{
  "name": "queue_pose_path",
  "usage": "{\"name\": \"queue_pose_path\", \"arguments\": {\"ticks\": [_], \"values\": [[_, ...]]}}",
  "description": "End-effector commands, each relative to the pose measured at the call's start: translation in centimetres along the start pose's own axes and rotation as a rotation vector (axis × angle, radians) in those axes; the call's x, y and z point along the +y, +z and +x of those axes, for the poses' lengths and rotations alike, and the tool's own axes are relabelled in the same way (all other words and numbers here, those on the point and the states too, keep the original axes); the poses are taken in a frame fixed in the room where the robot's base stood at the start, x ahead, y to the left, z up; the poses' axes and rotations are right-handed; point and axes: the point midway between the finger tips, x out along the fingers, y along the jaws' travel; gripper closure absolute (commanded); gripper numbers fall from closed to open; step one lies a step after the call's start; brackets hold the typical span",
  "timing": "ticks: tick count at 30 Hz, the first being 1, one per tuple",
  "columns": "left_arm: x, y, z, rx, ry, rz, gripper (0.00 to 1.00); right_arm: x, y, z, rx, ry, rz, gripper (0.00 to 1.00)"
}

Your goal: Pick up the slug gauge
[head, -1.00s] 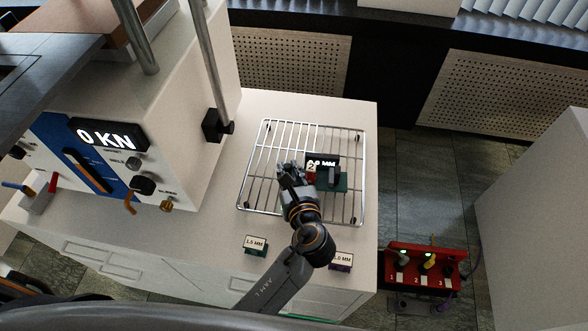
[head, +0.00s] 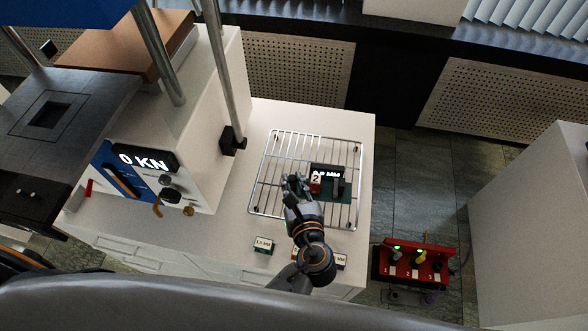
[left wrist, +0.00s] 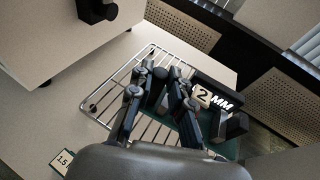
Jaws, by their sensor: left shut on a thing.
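The slug gauge (head: 340,188) is a dark unit with a green base, a lit display ending in "MM", and a tag marked "2". It stands on the wire rack (head: 257,192) on the white counter. In the left wrist view its lit "MM" face (left wrist: 221,101) is just right of my fingers. My left gripper (head: 296,184) is at the gauge's left side, low over the rack. In the left wrist view the gripper (left wrist: 158,82) is shut on a dark part between its fingers; the fingers hide much of the contact. My right gripper is not in view.
Small signs, one reading "1.5 MM" (head: 263,244), stand along the counter's front. A press with a "0 KN" display (head: 146,160) and steel columns rises at left. A red box with switches (head: 413,262) is beyond the counter's right edge. The counter behind the rack is clear.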

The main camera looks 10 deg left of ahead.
Motion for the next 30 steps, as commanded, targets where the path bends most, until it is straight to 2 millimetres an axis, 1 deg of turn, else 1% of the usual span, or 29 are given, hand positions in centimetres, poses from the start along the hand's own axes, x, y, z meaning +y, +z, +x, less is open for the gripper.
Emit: {"name": "queue_pose_path", "arguments": {"ticks": [1,3,9,12,19,30], "values": [[0.2,0.7,-1.4,0.004,-0.002,0.002,1.0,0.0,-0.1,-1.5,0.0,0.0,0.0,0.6],[0.5,0.8,-2.8,0.004,-0.002,0.002,1.0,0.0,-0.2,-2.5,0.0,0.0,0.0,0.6],[1.2,1.1,-6.0,0.003,-0.001,0.001,1.0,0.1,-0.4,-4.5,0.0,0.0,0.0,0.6],[1.5,1.2,-7.3,0.003,-0.002,0.001,1.0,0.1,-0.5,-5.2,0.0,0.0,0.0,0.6],[1.8,1.1,-8.7,0.001,-0.001,0.0,1.0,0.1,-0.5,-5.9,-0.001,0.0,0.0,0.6],[1.9,1.1,-8.9,0.0,-0.001,-0.001,1.0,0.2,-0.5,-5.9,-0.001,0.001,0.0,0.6]]}}
